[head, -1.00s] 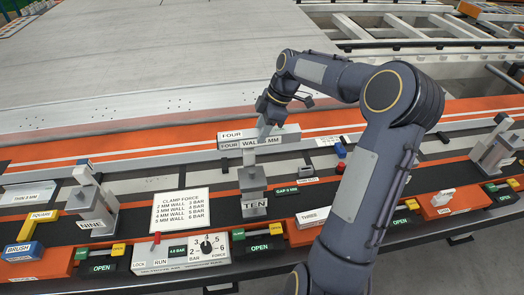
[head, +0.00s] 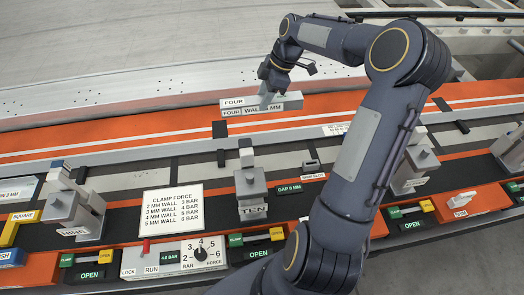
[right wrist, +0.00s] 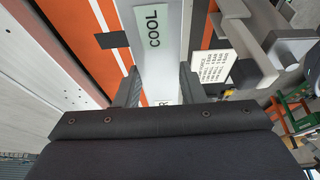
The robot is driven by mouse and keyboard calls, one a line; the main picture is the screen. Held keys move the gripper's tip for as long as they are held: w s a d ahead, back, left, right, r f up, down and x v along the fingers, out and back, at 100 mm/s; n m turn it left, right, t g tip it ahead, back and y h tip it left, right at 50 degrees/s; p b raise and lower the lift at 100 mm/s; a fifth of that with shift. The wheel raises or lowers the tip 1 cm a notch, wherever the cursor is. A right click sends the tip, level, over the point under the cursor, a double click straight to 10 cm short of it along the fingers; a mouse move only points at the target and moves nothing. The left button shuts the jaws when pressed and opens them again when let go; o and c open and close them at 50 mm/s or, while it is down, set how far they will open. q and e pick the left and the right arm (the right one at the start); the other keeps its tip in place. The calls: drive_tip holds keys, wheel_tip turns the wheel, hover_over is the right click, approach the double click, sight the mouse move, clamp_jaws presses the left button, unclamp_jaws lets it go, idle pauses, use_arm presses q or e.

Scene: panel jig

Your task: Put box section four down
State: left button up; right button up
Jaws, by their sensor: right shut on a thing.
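Box section four (head: 236,104) is a pale grey bar labelled "FOUR" and "FOUR WALL MM" in the head view. It lies level over the orange strip behind the clamps; I cannot tell whether it touches the strip. My right gripper (head: 272,99) is shut on it from above, near its middle. In the right wrist view, box section four (right wrist: 153,70) runs between the two dark fingers of the right gripper (right wrist: 158,88), with a "COOL" label on its top. My left gripper is out of view.
Clamp ten (head: 252,190) stands in front of the section, with clamp nine (head: 75,210) to the left. A clamp force sign (head: 172,213) and control panel (head: 175,258) are nearer. The orange strip (head: 100,135) is largely clear, with a wide grey surface (head: 120,50) behind it.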

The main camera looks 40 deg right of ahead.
wheel_tip(320, 180, down, 17)
drive_tip(key=b, duration=0.3)
drive_tip(key=shift+s+a+r, duration=0.1)
drive_tip(key=shift+f+p, duration=0.35)
drive_tip(key=shift+f, duration=1.95)
drive_tip(key=o, duration=1.2)
drive_tip(key=shift+c, duration=0.2)
drive_tip(key=b+v, duration=0.1)
drive_tip(key=v, duration=1.1)
